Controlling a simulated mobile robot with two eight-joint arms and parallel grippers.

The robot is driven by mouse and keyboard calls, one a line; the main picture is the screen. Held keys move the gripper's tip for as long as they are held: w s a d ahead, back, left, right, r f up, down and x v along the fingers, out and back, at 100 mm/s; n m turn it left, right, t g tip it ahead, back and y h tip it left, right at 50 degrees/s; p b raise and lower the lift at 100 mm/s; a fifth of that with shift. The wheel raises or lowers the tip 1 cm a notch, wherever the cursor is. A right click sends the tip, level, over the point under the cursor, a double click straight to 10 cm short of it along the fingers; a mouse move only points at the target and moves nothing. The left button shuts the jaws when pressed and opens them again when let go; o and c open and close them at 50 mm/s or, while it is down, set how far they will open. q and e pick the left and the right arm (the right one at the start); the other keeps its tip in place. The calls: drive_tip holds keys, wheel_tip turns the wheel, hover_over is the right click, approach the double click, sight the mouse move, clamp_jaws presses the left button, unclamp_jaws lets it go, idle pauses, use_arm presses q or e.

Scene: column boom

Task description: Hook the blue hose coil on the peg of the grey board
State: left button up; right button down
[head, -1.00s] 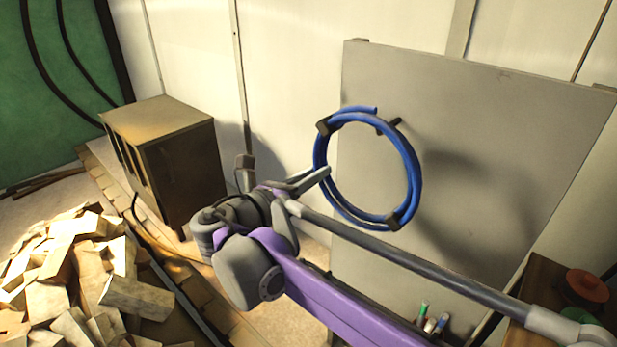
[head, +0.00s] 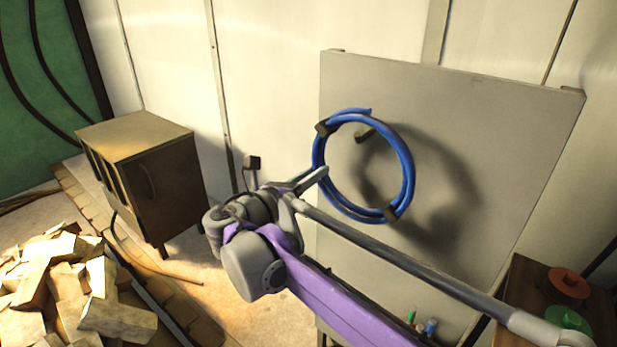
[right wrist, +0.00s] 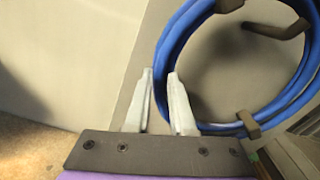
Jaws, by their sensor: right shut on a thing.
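The blue hose coil (head: 408,170) is a ring of several turns bound with dark clips, held upright in front of the grey board (head: 495,150). My right gripper (head: 322,173) is shut on the left side of the coil, and in the right wrist view its fingers (right wrist: 160,76) pinch the hose. The dark peg (head: 365,134) stands out from the board and shows through the coil's opening, near the upper middle. In the right wrist view the peg (right wrist: 288,29) has an upturned end inside the ring. Whether its tip passes through the coil I cannot tell. My left gripper is not in view.
A wooden cabinet (head: 150,185) stands at the left, with a pile of wood blocks (head: 65,295) in front. A small dark table (head: 530,275) with a red-orange item (head: 568,283) and a green one is at the lower right. The board around the coil is clear.

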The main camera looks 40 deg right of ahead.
drive_tip(key=shift+w+d, duration=0.15)
drive_tip(key=shift+d, duration=0.4)
drive_tip(key=shift+d+f+b, duration=0.15)
drive_tip(key=shift+f+b, duration=0.75)
drive_tip(key=shift+f, duration=0.65)
drive_tip(key=c, duration=0.7)
unclamp_jaws()
